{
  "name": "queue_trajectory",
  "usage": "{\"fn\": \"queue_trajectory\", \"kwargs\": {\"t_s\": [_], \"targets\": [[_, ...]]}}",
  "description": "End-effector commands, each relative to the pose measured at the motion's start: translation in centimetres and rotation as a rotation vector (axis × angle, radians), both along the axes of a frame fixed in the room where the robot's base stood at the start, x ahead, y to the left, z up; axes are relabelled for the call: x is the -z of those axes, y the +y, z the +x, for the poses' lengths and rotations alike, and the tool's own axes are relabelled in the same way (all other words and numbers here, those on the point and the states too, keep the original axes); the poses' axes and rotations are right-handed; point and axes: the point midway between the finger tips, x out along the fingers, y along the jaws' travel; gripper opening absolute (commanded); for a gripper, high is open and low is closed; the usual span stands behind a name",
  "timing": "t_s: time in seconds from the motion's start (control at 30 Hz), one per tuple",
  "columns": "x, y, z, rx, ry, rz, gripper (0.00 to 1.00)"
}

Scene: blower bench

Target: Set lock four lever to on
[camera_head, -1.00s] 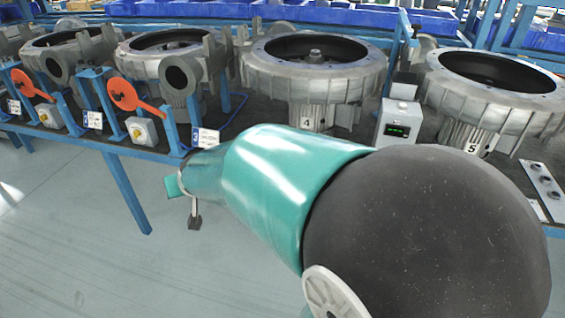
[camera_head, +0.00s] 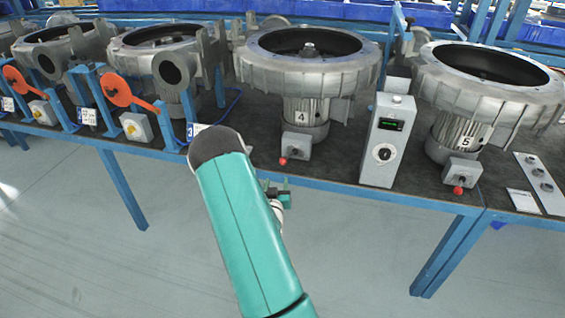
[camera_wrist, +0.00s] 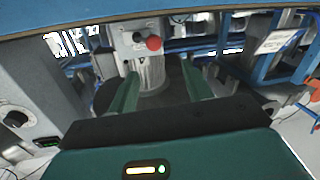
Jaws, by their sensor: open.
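Lock four is a grey box (camera_head: 296,147) with a red-knobbed lever (camera_head: 283,161), on the motor of the blower marked 4 (camera_head: 308,112). The red knob sits at the box's lower left in the head view. In the wrist view, which looks upside down, what appears to be the same box (camera_wrist: 135,40) and red knob (camera_wrist: 153,43) show beyond my fingers. My gripper (camera_head: 277,190) is partly hidden by my arm, below and in front of the lever at the bench edge. In the wrist view my gripper (camera_wrist: 160,90) is open and empty, its fingers apart from the lever.
A grey control box with a dial and green display (camera_head: 386,150) stands right of lock four. Blower 5 (camera_head: 466,125) has a similar red-knobbed box (camera_head: 460,172). A blue bench rail (camera_head: 330,187) runs along the front. Orange discs (camera_head: 117,90) stand at left.

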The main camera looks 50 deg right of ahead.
Motion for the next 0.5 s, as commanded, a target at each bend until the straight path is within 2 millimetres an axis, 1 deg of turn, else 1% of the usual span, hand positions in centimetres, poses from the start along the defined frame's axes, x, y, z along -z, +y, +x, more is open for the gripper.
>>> {"fn": "queue_trajectory", "kwargs": {"t_s": [0.03, 0.1, 0.2, 0.33, 0.5], "targets": [[0.6, -0.3, -0.6, 0.004, 0.002, -0.02, 0.5], [0.8, -0.6, -0.9, 0.006, -0.001, -0.039, 0.5], [0.9, -1.0, -0.7, 0.005, -0.003, -0.047, 0.5], [0.8, -2.3, 0.2, 0.006, -0.004, -0.047, 0.5], [0.8, -5.1, 2.0, 0.005, -0.005, -0.048, 0.5]]}}
